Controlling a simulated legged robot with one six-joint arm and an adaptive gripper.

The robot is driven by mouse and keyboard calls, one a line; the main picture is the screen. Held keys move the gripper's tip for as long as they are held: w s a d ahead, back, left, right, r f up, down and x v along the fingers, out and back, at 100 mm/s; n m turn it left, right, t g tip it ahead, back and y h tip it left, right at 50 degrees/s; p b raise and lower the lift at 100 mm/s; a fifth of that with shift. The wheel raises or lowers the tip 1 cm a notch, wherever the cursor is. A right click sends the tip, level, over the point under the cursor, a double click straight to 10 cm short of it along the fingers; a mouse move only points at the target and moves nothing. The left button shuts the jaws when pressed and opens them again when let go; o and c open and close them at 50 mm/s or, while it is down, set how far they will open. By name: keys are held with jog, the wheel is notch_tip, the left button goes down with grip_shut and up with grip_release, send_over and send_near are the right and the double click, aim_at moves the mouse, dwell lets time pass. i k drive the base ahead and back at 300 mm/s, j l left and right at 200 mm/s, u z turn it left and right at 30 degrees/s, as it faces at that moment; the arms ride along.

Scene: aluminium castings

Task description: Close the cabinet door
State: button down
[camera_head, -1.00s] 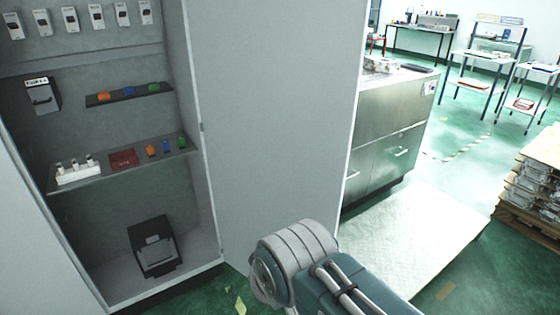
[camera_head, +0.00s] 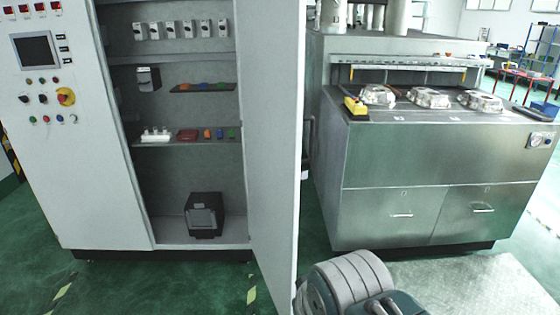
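The cabinet door (camera_head: 273,130) is a tall light grey panel, hinged on the right side of the cabinet opening. It stands wide open and swings out toward me. The cabinet (camera_head: 118,215) is light grey, with its inside exposed: small switch modules, coloured parts on shelves and a black box at the bottom. Part of my arm shows at the bottom, just right of the door's lower edge. My gripper is out of the picture, so its state does not show. I cannot tell whether the arm touches the door.
A control panel with a screen (camera_head: 37,50) and buttons is on the cabinet's left front. A steel workbench (camera_head: 440,160) with drawers and several castings stands right of the door. Green floor (camera_head: 110,285) is free in front of the cabinet. A pale platform (camera_head: 465,285) lies in front of the bench.

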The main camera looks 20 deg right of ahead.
aim_at(271, 34)
jog(key=k+l+u, duration=0.15)
jog(key=l, duration=0.3)
jog(key=k+l+u, duration=0.15)
jog(key=l, duration=0.3)
jog(key=k+l+u, duration=0.15)
jog(key=k+l, duration=0.2)
jog(key=k+l+u, duration=0.15)
jog(key=l, duration=0.25)
jog(key=k+l, duration=0.1)
jog(key=l, duration=0.25)
jog(key=k+l+u, duration=0.1)
jog(key=l, duration=0.25)
jog(key=k+l+u, duration=0.1)
jog(key=l, duration=0.2)
jog(key=k+l, duration=0.15)
jog(key=l, duration=0.2)
jog(key=k+l+u, duration=0.1)
jog(key=l, duration=0.25)
jog(key=i+j+u, duration=0.1)
jog(key=i+j, duration=0.25)
jog(key=j, duration=0.15)
jog(key=i+j+u, duration=0.15)
jog(key=i+j, duration=0.2)
jog(key=j, duration=0.15)
